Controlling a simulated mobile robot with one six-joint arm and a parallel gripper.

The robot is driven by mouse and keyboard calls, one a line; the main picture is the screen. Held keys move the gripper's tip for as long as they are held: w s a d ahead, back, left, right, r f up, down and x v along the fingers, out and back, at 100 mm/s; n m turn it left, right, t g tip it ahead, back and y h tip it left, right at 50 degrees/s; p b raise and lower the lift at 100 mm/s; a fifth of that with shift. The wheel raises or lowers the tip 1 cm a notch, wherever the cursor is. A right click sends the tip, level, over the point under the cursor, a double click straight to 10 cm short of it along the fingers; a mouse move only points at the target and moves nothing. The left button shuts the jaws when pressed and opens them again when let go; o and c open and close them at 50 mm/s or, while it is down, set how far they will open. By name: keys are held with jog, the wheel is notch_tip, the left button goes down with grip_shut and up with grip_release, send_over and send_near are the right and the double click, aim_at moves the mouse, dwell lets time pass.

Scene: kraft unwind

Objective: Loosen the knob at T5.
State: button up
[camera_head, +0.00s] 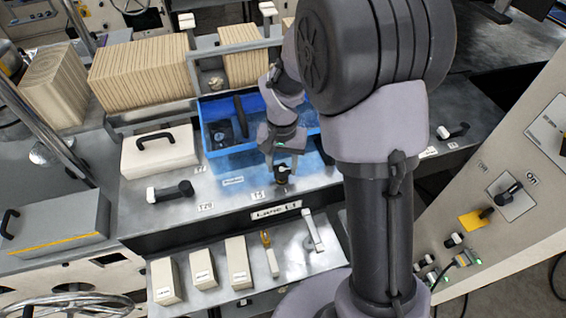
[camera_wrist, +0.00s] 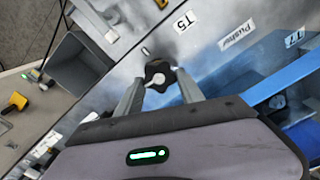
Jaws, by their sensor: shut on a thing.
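The black lobed knob at T5 (camera_wrist: 160,74) stands on the grey metal deck, with a light pointer or cap on it in the wrist view. The T5 label (camera_wrist: 184,22) is on the deck beside it. My gripper (camera_wrist: 158,88) is shut on the knob, one finger on each side. In the head view my gripper (camera_head: 282,172) is at the knob near the deck's front edge, and the T5 label (camera_head: 258,195) lies just left of it. The fingers hide part of the knob in the head view.
A blue tray (camera_head: 214,152) lies behind the knob. A black lever (camera_head: 172,191) and a cream lidded box (camera_head: 160,150) stand to the left. Cream boxes (camera_head: 203,270) sit on a lower shelf in front. A control panel (camera_head: 500,190) stands at right.

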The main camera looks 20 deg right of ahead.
aim_at(281, 168)
jog(key=n, duration=0.3)
jog(key=n+p, duration=0.1)
jog(key=n, duration=0.1)
jog(key=shift+a+f+n, duration=0.1)
jog(key=shift+a+n, duration=0.1)
jog(key=shift+n, duration=0.2)
dwell(0.4)
jog(key=o, duration=1.4)
notch_tip(281, 168, up, 18)
jog(key=p, duration=0.4)
jog(key=shift+f, duration=0.25)
